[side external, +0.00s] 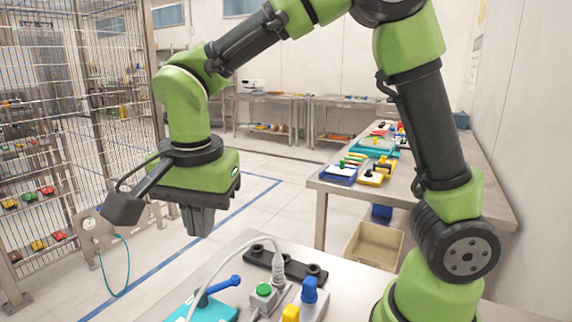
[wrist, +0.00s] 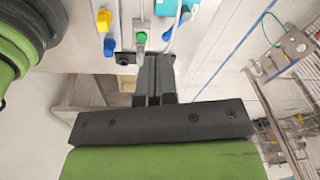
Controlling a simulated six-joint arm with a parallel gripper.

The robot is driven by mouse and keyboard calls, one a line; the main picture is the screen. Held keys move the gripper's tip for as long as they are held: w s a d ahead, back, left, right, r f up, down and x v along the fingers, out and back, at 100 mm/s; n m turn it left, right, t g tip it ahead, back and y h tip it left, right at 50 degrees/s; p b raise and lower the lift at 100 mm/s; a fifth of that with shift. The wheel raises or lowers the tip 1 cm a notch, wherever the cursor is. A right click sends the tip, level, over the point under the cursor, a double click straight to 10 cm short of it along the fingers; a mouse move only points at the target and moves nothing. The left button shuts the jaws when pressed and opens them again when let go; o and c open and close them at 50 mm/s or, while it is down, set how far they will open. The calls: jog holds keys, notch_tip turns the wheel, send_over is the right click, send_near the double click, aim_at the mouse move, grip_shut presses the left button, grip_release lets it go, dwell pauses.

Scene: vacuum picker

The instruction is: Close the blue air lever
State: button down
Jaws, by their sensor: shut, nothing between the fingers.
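The blue air lever (side external: 221,285) sits on a teal block (side external: 207,310) at the front of the near table. Its handle slants up and to the right in the side view. In the wrist view the blue lever (wrist: 186,14) is near the top edge, beside the teal block (wrist: 165,8). My gripper (side external: 198,232) hangs above the table's left edge, pointing down, behind and above the lever and apart from it. In the wrist view my gripper (wrist: 155,62) shows dark fingers together, with nothing between them.
Right of the lever are a green button (side external: 264,289), a blue knob (side external: 309,290), a yellow knob (side external: 290,313) and a grey cable (side external: 222,260). A black bar (side external: 285,266) lies behind them. A wire fence (side external: 85,110) stands left. Open floor lies beyond the table.

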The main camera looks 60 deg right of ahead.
jog(key=s+d+r+n+t+y, duration=0.2)
jog(key=s+d+r+n, duration=0.3)
jog(key=s, duration=0.4)
jog(key=shift+s+d+r+n+t+y, duration=0.15)
jog(key=shift+s+r+n+t+y, duration=0.15)
jog(key=shift+r+n+t, duration=0.65)
jog(key=shift+r, duration=0.1)
